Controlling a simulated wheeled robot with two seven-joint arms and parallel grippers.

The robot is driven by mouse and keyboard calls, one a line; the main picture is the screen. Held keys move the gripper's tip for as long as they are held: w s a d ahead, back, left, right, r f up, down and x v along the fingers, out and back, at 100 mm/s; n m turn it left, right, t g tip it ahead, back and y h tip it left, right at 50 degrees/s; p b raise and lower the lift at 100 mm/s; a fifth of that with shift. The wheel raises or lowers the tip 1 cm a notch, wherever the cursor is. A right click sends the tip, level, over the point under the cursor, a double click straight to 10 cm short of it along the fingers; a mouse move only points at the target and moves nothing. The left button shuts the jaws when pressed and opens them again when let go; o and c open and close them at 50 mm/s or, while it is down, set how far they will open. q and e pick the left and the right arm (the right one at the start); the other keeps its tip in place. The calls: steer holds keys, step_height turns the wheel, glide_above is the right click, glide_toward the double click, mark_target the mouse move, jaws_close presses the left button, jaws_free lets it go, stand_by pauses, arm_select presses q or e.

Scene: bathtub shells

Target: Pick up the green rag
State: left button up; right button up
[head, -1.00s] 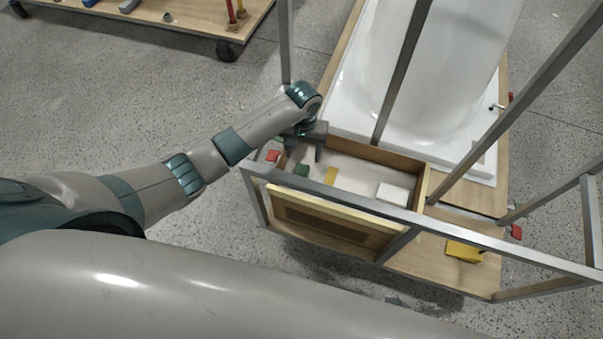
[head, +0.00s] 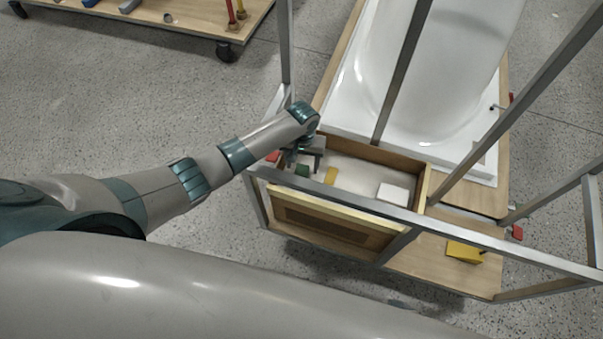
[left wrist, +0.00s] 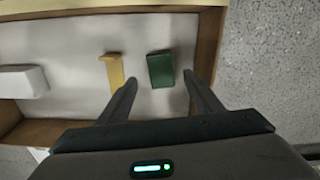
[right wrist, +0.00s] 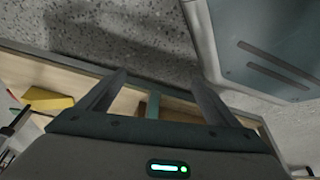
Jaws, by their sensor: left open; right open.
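The green rag (head: 302,170) is a small dark green block-like piece inside the open drawer (head: 352,154). In the left wrist view the green rag (left wrist: 160,69) lies on the pale drawer floor, just beyond my left fingertips and between their lines. My left gripper (head: 304,164) is over the drawer's left end; its two fingers (left wrist: 160,82) are apart with nothing between them. My right gripper (right wrist: 158,78) shows only in its wrist view, open and empty, facing the floor and a wooden edge.
A yellow piece (left wrist: 114,71) lies left of the rag, and a white block (head: 393,193) is at the drawer's right. The drawer walls and grey metal frame bars (head: 405,70) surround the space. A yellow block (head: 464,251) sits on the board at right. A white bathtub (head: 425,100) stands behind.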

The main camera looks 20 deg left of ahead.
mark_target(301, 172)
arm_select(q)
step_height(301, 172, down, 3)
steer(key=shift+s+a+f, duration=0.1)
steer(key=shift+a+f, duration=0.05)
steer(key=shift+f, duration=0.35)
